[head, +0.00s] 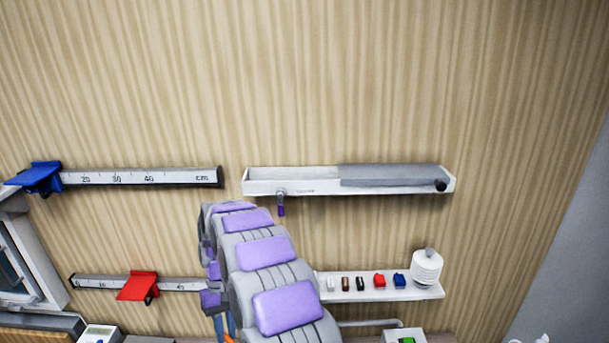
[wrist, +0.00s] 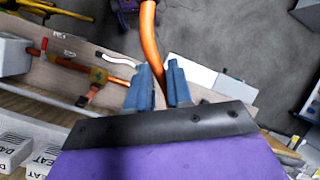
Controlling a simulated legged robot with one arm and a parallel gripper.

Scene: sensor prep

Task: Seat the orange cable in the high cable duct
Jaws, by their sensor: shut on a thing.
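The high cable duct (head: 290,184) is a long white channel on the wall, right of centre in the head view. A grey cover (head: 390,174) lies over its right part, and its left part looks uncovered. My gripper (wrist: 159,72) has blue fingers shut on the orange cable (wrist: 151,40) in the wrist view. The cable runs between the fingers and up out of the picture. In the head view the gripper (head: 225,326) hangs low, below and left of the duct, partly hidden by my arm. A bit of orange cable (head: 228,338) shows there.
A small purple-tipped fitting (head: 281,206) hangs under the duct's left part. A lower white shelf (head: 425,291) holds small coloured blocks and a white ribbed piece (head: 427,268). Rulers with blue (head: 42,177) and red (head: 138,286) sliders are on the left wall. The wall above is clear.

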